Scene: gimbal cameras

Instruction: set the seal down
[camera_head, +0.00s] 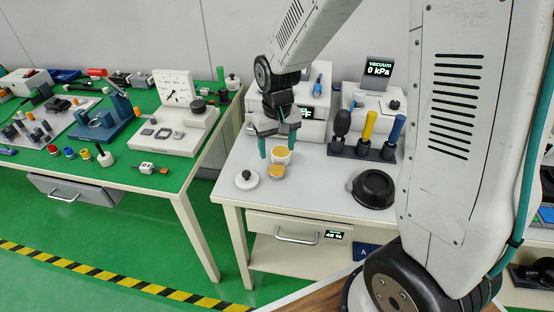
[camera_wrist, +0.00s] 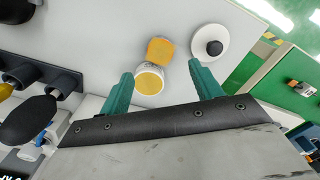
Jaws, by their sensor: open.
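A white round jar (camera_head: 281,155) with a yellow top stands on the white table (camera_head: 322,190). My gripper (camera_head: 277,147) is open and empty, above the jar. In the wrist view its teal fingers (camera_wrist: 161,72) are spread, with the jar between them in the picture.
A black round bowl-like thing (camera_head: 374,189) is at the right. Behind it is a rack (camera_head: 363,150) with black, yellow and blue handled tools. A vacuum gauge box (camera_head: 376,88) reads 0 kPa. A green workbench (camera_head: 120,180) stands left. The front of the white table is clear.

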